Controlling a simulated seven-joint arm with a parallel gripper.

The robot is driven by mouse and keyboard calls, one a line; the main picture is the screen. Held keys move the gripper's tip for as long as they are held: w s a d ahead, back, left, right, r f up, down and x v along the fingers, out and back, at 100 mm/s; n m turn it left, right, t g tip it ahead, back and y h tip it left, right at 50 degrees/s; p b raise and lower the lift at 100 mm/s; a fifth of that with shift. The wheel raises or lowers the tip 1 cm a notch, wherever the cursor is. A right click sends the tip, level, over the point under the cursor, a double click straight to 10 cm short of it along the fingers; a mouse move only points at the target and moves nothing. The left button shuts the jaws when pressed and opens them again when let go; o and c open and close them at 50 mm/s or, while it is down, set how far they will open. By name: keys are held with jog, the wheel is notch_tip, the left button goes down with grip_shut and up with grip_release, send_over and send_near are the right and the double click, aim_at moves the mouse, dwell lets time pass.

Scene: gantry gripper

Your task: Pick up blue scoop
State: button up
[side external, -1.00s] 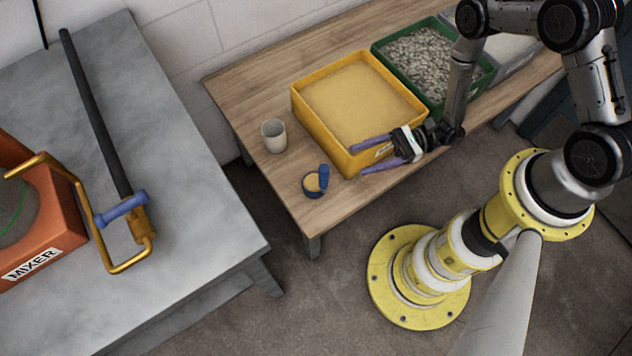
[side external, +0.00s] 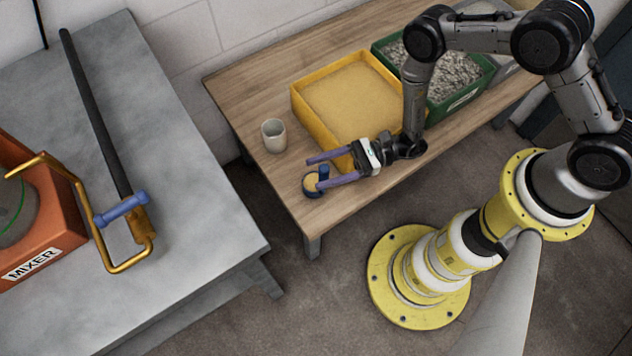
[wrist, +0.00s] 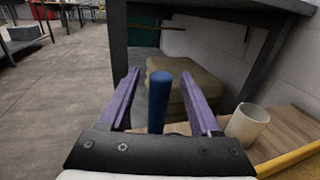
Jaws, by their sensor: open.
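The blue scoop (side external: 311,187) stands near the front left corner of the wooden table, with sand-coloured material in its bowl. My gripper (side external: 314,174) is open, its two purple fingers reaching left at the scoop. In the wrist view the scoop's upright blue handle (wrist: 159,100) shows between the two fingers of my gripper (wrist: 160,85), with a gap on each side. The bowl is hidden in the wrist view.
A pale cup (side external: 274,135) stands behind the scoop. A yellow sand tray (side external: 309,122) and a green gravel bin (side external: 466,97) stand on the wooden table (side external: 245,90). A grey table (side external: 190,190) with an orange mixer (side external: 62,205) is at left, across a floor gap.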

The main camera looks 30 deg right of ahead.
jog(key=x, duration=0.3)
jog(key=shift+a, duration=0.1)
jog(key=shift+r, duration=0.1)
grip_shut()
